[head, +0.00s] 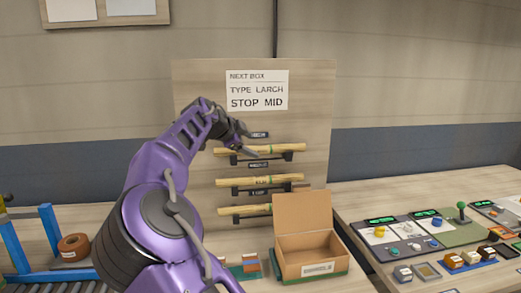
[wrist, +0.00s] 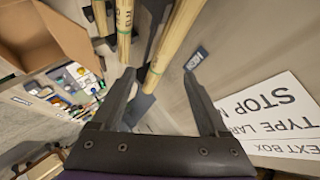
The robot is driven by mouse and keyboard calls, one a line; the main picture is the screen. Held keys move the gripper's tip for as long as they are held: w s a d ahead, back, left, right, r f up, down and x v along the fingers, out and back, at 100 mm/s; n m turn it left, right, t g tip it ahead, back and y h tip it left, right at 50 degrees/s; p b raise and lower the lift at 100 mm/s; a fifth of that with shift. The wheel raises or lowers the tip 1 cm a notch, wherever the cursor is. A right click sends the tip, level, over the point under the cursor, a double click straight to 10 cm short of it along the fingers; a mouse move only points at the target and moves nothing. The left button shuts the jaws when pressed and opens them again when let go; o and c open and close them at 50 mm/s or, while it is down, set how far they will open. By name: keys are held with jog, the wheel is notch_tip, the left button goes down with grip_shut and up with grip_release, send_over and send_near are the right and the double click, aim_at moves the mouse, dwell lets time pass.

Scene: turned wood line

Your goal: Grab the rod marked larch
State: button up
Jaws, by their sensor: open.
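Three pale wooden rods lie one above another on dark brackets on an upright board: a top rod (head: 285,149), a middle rod (head: 250,181) and a bottom rod (head: 240,210). Small dark labels sit by them; I cannot read which says larch. My gripper (head: 247,143) is by the top rod's left part, partly hidden behind my arm. In the wrist view my gripper (wrist: 158,76) is open and empty. The nearest rod (wrist: 176,38) runs to between its fingertips, and another rod (wrist: 124,25) lies further left. The nearest rod's dark label (wrist: 196,58) is only partly legible.
A sign (head: 257,90) above the rods reads "NEXT BOX, TYPE LARCH, STOP MID". An open cardboard box (head: 308,262) stands below, right of the bottom rod. Control panels (head: 405,237) cover the right bench. A brown roll (head: 74,247) is at left by a blue frame (head: 47,228).

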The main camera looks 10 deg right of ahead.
aim_at(259, 149)
jog(key=p+x, duration=0.1)
jog(key=x, duration=0.5)
jog(key=shift+w+d+f, duration=0.1)
jog(key=shift+w+d, duration=0.05)
jog(key=shift+w, duration=0.1)
grip_shut()
jog(key=shift+f, duration=0.1)
dwell(1.1)
